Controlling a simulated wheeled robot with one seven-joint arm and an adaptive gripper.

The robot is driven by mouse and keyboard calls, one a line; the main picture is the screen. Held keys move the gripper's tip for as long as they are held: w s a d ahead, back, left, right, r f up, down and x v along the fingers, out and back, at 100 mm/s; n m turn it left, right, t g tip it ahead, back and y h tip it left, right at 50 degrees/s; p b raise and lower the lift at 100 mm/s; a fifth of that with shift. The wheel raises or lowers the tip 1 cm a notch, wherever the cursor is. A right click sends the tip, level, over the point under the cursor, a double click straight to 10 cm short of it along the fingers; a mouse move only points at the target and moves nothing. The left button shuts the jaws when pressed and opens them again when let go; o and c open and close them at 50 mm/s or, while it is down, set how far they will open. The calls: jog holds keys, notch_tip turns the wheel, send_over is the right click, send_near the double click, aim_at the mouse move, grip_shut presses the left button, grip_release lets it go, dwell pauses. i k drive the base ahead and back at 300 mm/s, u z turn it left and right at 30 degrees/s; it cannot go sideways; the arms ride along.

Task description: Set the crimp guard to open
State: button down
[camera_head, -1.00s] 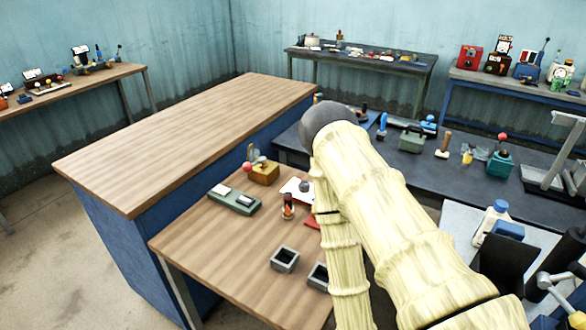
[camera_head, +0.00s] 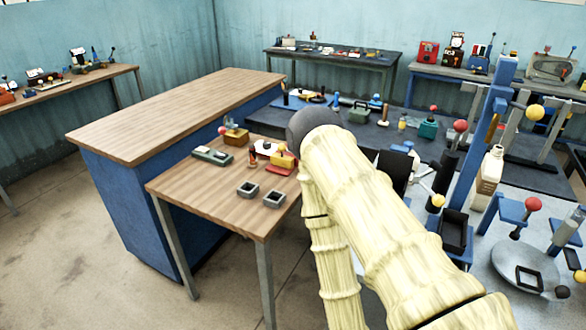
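No part is clearly recognisable as the crimp guard, and I cannot tell its position. At the right, a blue upright stand (camera_head: 489,135) rises from a pale work surface, with levers ending in red and yellow balls. One red-balled lever (camera_head: 533,205) stands in front of it. A round grey plate (camera_head: 505,262) with a square black frame lies at the lower right. My arm, in a pale ribbed sleeve, crosses the centre and hides part of the benches. My gripper is not in view.
A small wooden table (camera_head: 215,211) at centre left holds two dark square trays (camera_head: 248,190) (camera_head: 273,197) and small devices. A long wood-topped blue cabinet (camera_head: 180,112) stands behind it. A cream bottle (camera_head: 488,170) stands at the right. Floor at left is clear.

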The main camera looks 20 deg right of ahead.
aim_at(278, 159)
jog(key=z, duration=0.45)
jog(key=i, duration=0.65)
jog(key=u, duration=1.9)
jog(key=k, duration=0.7)
jog(key=z, duration=0.85)
jog(key=i, duration=0.5)
jog(key=u, duration=0.1)
